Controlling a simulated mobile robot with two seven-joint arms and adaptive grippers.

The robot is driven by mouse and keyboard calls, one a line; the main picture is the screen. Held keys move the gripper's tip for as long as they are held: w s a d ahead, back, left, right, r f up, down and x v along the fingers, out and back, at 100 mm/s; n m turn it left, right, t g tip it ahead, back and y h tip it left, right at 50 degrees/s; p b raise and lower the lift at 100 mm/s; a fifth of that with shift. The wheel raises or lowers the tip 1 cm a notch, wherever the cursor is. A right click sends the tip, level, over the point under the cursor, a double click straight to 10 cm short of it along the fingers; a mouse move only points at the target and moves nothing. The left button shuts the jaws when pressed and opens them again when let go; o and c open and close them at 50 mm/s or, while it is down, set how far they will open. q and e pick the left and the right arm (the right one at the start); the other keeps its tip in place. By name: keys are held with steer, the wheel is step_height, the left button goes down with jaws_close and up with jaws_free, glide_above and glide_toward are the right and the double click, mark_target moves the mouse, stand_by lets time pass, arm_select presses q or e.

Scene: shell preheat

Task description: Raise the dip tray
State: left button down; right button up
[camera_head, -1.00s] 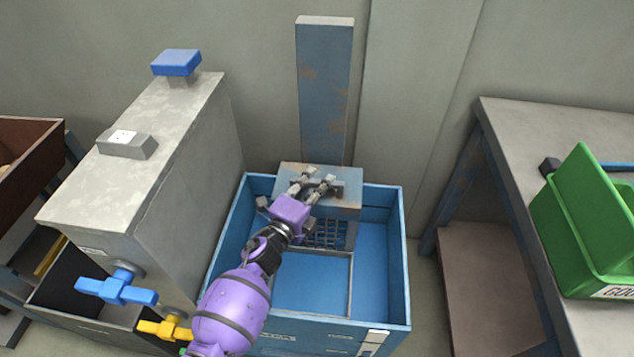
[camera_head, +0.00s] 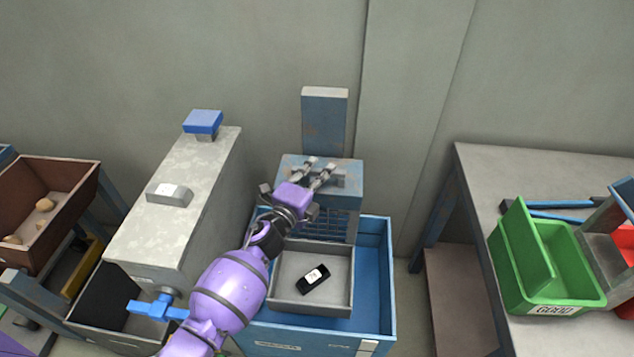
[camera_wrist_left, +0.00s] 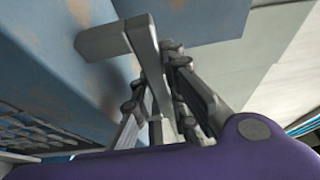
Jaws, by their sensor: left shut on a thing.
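The dip tray (camera_head: 283,301) is a grey, shallow tray in the upper part of the blue tank (camera_head: 375,290), level as far as I can tell. A black piece with a white label (camera_head: 313,279) lies in it. The tray hangs below a worn blue-grey carriage (camera_head: 350,180) on a post (camera_head: 325,120). My left gripper (camera_head: 318,173) is shut on the carriage's grey handle, which shows as a bar in the left wrist view (camera_wrist_left: 147,55). The fingers partly hide the handle in the head view. My right gripper is not in view.
A grey cabinet (camera_head: 180,220) with a blue knob on top (camera_head: 203,122) and a blue valve handle (camera_head: 155,308) stands left of the tank. A brown bin (camera_head: 65,200) is at far left. A green bin (camera_head: 540,262) sits on the right bench (camera_head: 490,165).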

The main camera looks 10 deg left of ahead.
arm_select(q)
step_height(320, 180, up, 6)
steer(key=shift+w+f+p, duration=0.15)
steer(key=shift+p, duration=0.95)
steer(key=shift+r+p, duration=0.3)
steer(key=shift+r, duration=0.05)
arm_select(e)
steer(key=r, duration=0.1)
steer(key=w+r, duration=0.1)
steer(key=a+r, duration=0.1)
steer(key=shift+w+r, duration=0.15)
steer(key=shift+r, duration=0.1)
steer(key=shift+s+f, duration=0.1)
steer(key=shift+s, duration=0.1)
arm_select(q)
steer(key=c, duration=1.7)
jaws_free()
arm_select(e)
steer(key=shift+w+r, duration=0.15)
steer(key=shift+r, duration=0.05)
arm_select(q)
steer(key=shift+f, duration=0.15)
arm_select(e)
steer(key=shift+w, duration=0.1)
